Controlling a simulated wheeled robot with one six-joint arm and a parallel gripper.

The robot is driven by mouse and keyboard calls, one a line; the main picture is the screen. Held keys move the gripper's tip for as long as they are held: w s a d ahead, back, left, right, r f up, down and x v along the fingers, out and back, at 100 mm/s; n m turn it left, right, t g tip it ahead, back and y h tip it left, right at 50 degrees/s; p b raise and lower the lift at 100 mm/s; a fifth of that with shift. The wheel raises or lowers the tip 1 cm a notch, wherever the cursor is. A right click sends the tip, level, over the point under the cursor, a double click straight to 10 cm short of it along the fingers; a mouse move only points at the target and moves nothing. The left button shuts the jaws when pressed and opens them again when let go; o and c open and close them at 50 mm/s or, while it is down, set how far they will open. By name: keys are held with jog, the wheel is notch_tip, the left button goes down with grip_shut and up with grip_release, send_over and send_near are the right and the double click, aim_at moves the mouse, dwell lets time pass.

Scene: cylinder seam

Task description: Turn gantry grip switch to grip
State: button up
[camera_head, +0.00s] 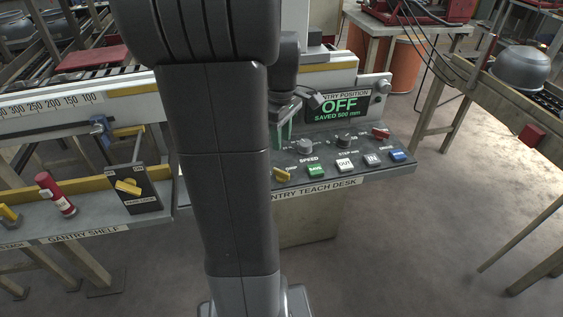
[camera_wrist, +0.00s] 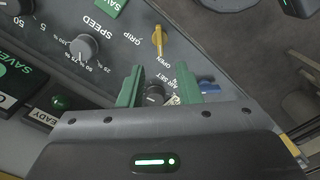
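The yellow gantry grip switch (camera_wrist: 158,41) shows in the wrist view between the words GRIP and OPEN. Its lower end in that view lies close to OPEN. In the head view the yellow switch (camera_head: 281,174) is at the front left of the teach desk (camera_head: 312,190), next to my arm, which hides part of its label. My gripper (camera_wrist: 169,88) is open, its two green fingers apart and empty. It is over the desk, with a black AIR SET knob (camera_wrist: 154,96) showing between the fingers; the yellow switch is outside them. Whether the fingers touch anything cannot be told.
A grey speed knob (camera_wrist: 84,47) and a green button (camera_wrist: 110,5) are near the switch. A screen (camera_head: 340,107) reading OFF, SAVED 500 mm stands behind the desk. Left is the gantry shelf (camera_head: 110,224) with another yellow handle (camera_head: 128,187).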

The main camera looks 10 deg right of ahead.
aim_at(281, 171)
notch_tip(281, 171, down, 11)
dwell(0.3)
grip_shut()
